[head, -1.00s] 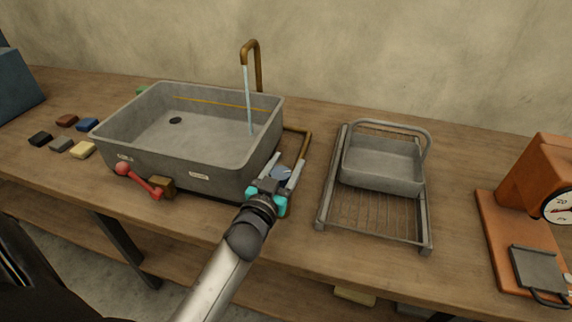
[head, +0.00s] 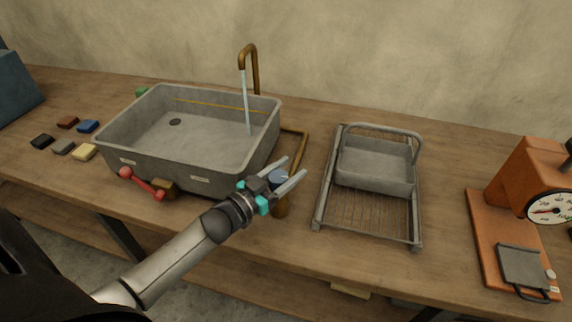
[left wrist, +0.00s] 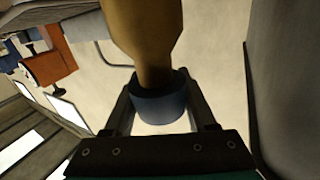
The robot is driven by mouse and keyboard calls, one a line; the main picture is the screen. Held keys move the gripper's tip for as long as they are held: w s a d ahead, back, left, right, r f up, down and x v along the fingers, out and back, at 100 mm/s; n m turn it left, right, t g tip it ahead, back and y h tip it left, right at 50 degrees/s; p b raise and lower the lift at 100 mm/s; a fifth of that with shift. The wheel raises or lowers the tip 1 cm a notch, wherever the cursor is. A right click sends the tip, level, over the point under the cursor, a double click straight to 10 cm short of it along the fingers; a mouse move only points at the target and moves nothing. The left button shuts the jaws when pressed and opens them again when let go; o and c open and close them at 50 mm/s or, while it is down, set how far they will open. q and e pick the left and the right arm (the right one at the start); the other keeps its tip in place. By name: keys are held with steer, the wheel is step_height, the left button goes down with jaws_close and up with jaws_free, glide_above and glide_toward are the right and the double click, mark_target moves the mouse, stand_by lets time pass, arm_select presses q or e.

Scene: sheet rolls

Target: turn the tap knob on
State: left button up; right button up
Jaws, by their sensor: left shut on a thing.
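The tap has a brass spout (head: 248,58) rising behind the grey sink, and a pale stream of water (head: 246,105) falls from it into the basin. The blue tap knob (head: 278,176) is at the sink's right front corner, on a brass fitting (head: 282,208). My left gripper (head: 285,174) is shut on the knob, one finger on each side. In the left wrist view the knob (left wrist: 160,100) sits between the fingers, with the brass pipe (left wrist: 143,35) beyond it. My right gripper is not in view.
The grey sink (head: 190,172) stands left of the gripper. A red lever (head: 143,184) is on its front. A wire rack (head: 365,212) with a grey basket (head: 376,166) stands to the right, and an orange scale (head: 530,190) beyond it. Several small blocks lie at left.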

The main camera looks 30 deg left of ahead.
arm_select(q)
steer(key=shift+d+m+h, duration=0.1)
steer(key=shift+m+h, duration=0.5)
steer(key=shift+h, duration=0.3)
steer(key=shift+d+g, duration=0.1)
steer(key=shift+g, duration=0.2)
steer(key=o, duration=1.4)
steer(key=shift+r, duration=0.1)
step_height(320, 180, up, 20)
steer(key=p, duration=0.6)
steer(key=shift+f, duration=0.2)
